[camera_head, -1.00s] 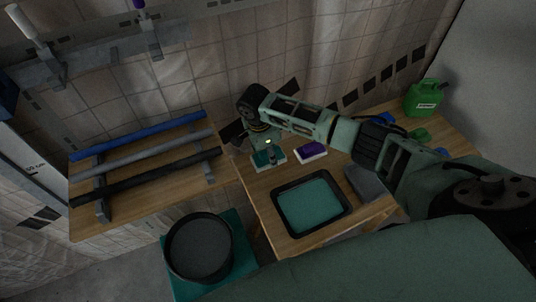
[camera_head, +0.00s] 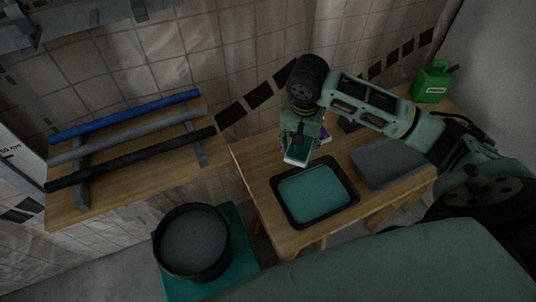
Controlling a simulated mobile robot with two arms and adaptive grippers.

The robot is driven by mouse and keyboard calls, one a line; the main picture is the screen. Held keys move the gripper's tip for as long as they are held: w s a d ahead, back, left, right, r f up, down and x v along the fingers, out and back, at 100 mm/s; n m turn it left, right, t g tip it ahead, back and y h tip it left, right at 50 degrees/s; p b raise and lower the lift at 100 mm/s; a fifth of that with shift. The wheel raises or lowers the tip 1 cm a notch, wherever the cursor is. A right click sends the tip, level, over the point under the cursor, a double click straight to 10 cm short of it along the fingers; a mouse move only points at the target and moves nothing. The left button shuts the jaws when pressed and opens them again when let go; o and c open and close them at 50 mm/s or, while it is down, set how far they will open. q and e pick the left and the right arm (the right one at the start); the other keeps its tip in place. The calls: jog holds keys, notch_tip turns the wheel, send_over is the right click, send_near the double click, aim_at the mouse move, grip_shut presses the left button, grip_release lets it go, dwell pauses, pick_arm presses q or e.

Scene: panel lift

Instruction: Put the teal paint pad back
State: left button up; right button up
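The teal paint pad (camera_head: 298,155), with a pale edge, is under my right gripper (camera_head: 299,140) in the head view. The gripper points down and its fingers appear closed on the pad's handle; the fingertips are partly hidden. The pad is tilted and seems held just above the wooden table, near the far edge of the black tray. The tray (camera_head: 282,209) holds teal paint (camera_head: 316,194). A purple pad (camera_head: 325,135) sits behind the gripper, mostly hidden by it. My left gripper is not in view.
A grey block (camera_head: 390,162) lies right of the tray. A green jug (camera_head: 432,82) stands at the far right. At left, blue, grey and black bars (camera_head: 130,158) rest on a rack. A black bucket (camera_head: 192,243) stands on a teal mat (camera_head: 238,252) below.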

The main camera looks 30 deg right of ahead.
jog(key=w+a+f, duration=0.2)
jog(key=w, duration=0.1)
jog(key=w+a+f, duration=0.1)
jog(key=w+f, duration=0.1)
jog(key=w+a+f, duration=0.2)
jog(key=w, duration=0.1)
jog(key=shift+w+a, duration=0.35)
jog(key=shift+f, duration=2.05)
jog(key=o, duration=1.2)
jog(key=shift+f, duration=0.15)
jog(key=r, duration=0.4)
jog(key=s+a+r, duration=0.1)
jog(key=r, duration=0.7)
jog(key=shift+s+a+r, duration=0.1)
jog(key=shift+s+a, duration=0.05)
jog(key=shift+a, duration=0.05)
